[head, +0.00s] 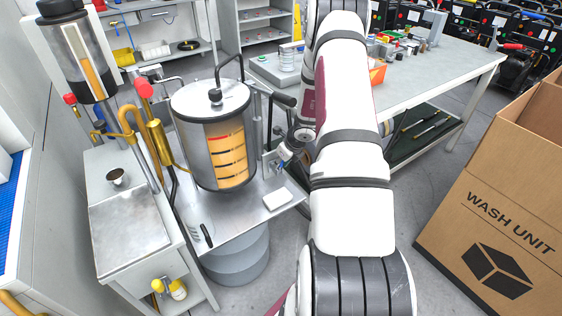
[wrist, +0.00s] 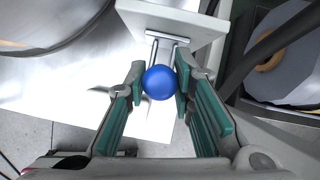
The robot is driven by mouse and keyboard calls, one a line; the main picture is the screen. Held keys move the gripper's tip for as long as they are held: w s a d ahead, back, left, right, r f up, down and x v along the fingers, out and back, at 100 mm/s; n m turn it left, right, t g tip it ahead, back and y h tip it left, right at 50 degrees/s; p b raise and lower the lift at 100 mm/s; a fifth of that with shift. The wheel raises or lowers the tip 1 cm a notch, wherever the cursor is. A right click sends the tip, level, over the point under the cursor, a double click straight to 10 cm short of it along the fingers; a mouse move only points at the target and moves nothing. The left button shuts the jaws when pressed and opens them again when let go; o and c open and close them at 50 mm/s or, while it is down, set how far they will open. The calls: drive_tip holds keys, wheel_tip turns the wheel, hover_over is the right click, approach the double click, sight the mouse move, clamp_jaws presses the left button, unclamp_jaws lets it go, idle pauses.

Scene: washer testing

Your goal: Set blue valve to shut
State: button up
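The blue valve shows in the wrist view as a round blue knob (wrist: 158,83) on a metal lever that runs up to a pale block. My gripper (wrist: 159,84) has its two teal-padded fingers on either side of the knob. The fingertips are very close to it; I cannot tell whether both touch. In the head view my gripper (head: 292,146) is beside the lower right of the steel tank (head: 212,130), largely hidden by my arm. The valve's body is hard to make out there.
A white block (head: 277,198) lies on the metal shelf below the tank. Red-knobbed valves and brass pipes (head: 155,140) stand to the left. A workbench (head: 430,82) is behind on the right, and a large cardboard box (head: 505,200) stands at the right.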

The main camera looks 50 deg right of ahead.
drive_tip(key=shift+o, duration=1.4)
drive_tip(key=v, duration=0.7)
drive_tip(key=shift+s+r, duration=0.15)
drive_tip(key=shift+r, duration=0.05)
drive_tip(key=shift+a, duration=0.1)
